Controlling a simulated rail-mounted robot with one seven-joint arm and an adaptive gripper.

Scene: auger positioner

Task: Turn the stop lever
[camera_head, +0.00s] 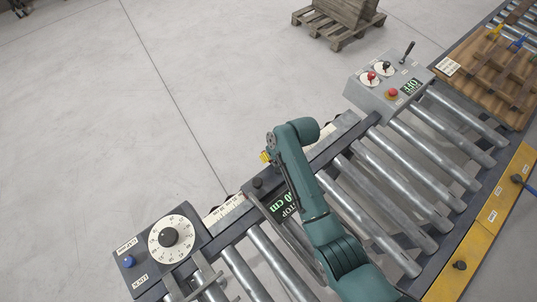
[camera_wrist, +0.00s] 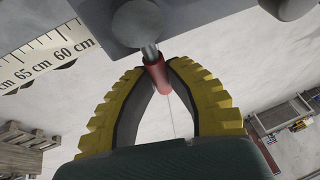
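The stop unit (camera_head: 262,186) is a dark block on the conveyor's side rail, with a green cm display (camera_head: 281,203) and the word STOP partly covered by my arm. In the wrist view, the stop lever is a short metal rod with a red grip (camera_wrist: 155,76), below a grey block with a round knob. My gripper (camera_wrist: 157,66) has yellow ribbed fingers that bow around the red grip, with their tips against its two sides. In the head view only a bit of yellow gripper (camera_head: 265,157) shows; the lever is hidden there.
A scale (camera_wrist: 45,57) runs along the rail. A dial box with a LOCK label and blue button (camera_head: 128,262) stands at lower left. Metal rollers (camera_head: 385,180) lie beside my arm. Open floor lies left.

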